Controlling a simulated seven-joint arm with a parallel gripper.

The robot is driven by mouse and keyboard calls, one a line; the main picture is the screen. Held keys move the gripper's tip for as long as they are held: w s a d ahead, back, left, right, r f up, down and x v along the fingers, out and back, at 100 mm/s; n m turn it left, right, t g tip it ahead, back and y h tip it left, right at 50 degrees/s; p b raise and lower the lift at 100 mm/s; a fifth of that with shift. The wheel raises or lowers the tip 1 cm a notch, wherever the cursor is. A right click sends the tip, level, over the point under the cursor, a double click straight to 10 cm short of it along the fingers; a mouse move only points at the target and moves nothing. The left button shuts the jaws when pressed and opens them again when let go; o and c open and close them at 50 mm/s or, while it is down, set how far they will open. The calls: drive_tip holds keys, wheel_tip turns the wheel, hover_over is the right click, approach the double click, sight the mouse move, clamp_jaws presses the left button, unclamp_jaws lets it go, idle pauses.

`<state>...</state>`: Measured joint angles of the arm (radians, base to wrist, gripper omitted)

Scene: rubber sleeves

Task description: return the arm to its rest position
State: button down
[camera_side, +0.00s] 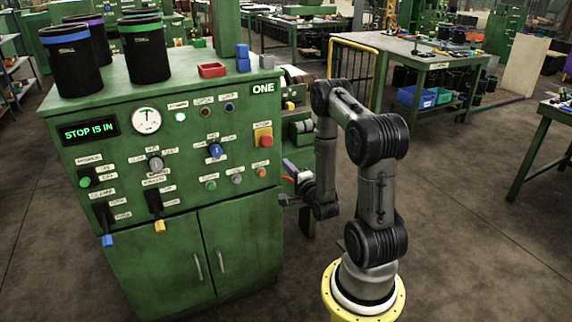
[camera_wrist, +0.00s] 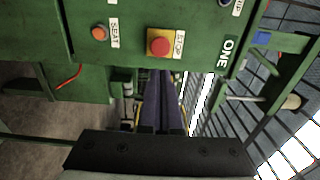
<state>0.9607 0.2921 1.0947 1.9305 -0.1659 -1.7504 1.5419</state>
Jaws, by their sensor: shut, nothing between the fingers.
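My gripper (camera_wrist: 162,78) shows in the wrist view as two long dark purple fingers, side by side and pressed together with nothing between them. In the side view my gripper (camera_side: 287,164) is at the right edge of the green machine (camera_side: 240,200), partly hard to make out against it. My arm stands on a yellow round base to the right of the machine, folded over with its wrist low. In the wrist view the fingertips lie just below the red stop button (camera_wrist: 159,46) in the picture; I cannot tell whether they touch the machine.
The machine's display (camera_side: 90,130) reads "STOP IS IN". A yellow rail (camera_side: 353,44) and workbench stand behind.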

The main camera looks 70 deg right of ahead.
idle(0.3)
drive_tip(key=w+a+r+n+t+y, duration=0.25)
drive_tip(key=w+a+r, duration=0.3)
drive_tip(key=r, duration=0.45)
drive_tip(key=w+a+r+n+t+y, duration=0.1)
drive_tip(key=w+a+r+n+t, duration=0.25)
drive_tip(key=w+r, duration=0.45)
drive_tip(key=w+a+r+n+y, duration=0.1)
drive_tip(key=a+r+n+y, duration=0.45)
drive_tip(key=a+r, duration=0.75)
drive_tip(key=s+a+n+g+y, duration=0.3)
drive_tip(key=s+a+n, duration=0.5)
drive_tip(key=s+a, duration=0.15)
drive_tip(key=s+a+f+n+g+y, duration=0.1)
drive_tip(key=s+a+f+n+g, duration=0.1)
drive_tip(key=s+f+n+g, duration=0.5)
drive_tip(key=s+f+g, duration=0.3)
drive_tip(key=s+f, duration=0.3)
drive_tip(key=s, duration=0.3)
drive_tip(key=shift+s+n, duration=0.25)
drive_tip(key=shift+n, duration=0.1)
